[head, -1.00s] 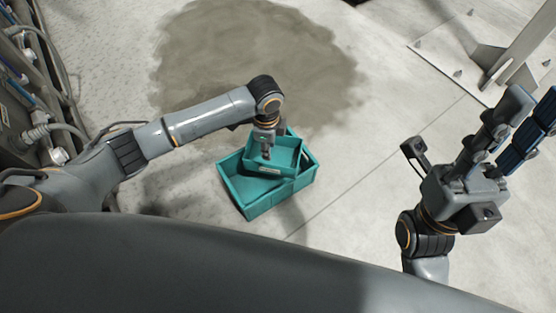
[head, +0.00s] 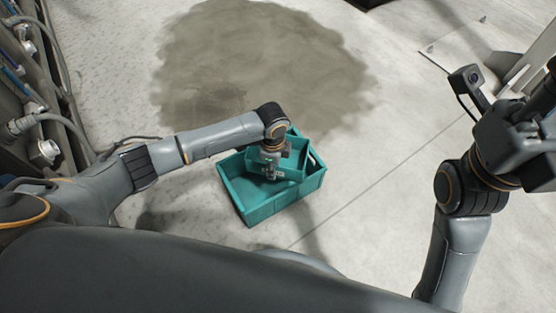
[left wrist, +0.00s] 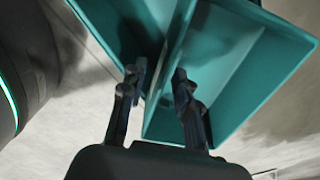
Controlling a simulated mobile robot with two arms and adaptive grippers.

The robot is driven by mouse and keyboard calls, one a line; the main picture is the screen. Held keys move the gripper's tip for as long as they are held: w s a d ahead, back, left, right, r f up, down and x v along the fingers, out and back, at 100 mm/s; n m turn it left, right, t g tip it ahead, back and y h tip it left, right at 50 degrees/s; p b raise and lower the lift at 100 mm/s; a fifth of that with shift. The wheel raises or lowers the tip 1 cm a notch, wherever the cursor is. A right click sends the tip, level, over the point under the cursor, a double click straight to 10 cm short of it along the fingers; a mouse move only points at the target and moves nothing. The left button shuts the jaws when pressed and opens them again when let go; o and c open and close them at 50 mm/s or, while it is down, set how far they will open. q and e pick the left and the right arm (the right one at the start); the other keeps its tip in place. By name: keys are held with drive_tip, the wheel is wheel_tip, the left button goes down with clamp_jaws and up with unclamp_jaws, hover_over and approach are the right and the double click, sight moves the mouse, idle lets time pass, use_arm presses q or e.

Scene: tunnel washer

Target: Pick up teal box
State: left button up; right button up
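A large teal box (head: 264,212) with an open top sits on the floor in the middle of the head view. A smaller teal box (head: 292,163) sits tilted inside or over it; its base is hidden. My left gripper (head: 270,175) points down at the smaller box's near side. In the left wrist view, the fingers of my left gripper (left wrist: 158,82) stand apart, with a teal wall (left wrist: 172,50) running between them. Firm contact with the wall does not show. My right gripper (head: 530,130) is raised at the right edge, away from the boxes, its fingers largely out of frame.
A dark damp patch (head: 255,60) covers the floor behind the boxes. Machinery with hoses (head: 40,130) lines the left edge. A metal post base (head: 470,50) stands at the upper right. The floor right of the boxes is clear.

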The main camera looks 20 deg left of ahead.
use_arm(q)
wheel_tip(320, 180, down, 2)
drive_tip(key=shift+b, duration=0.4)
clamp_jaws()
drive_tip(key=shift+r, duration=0.1)
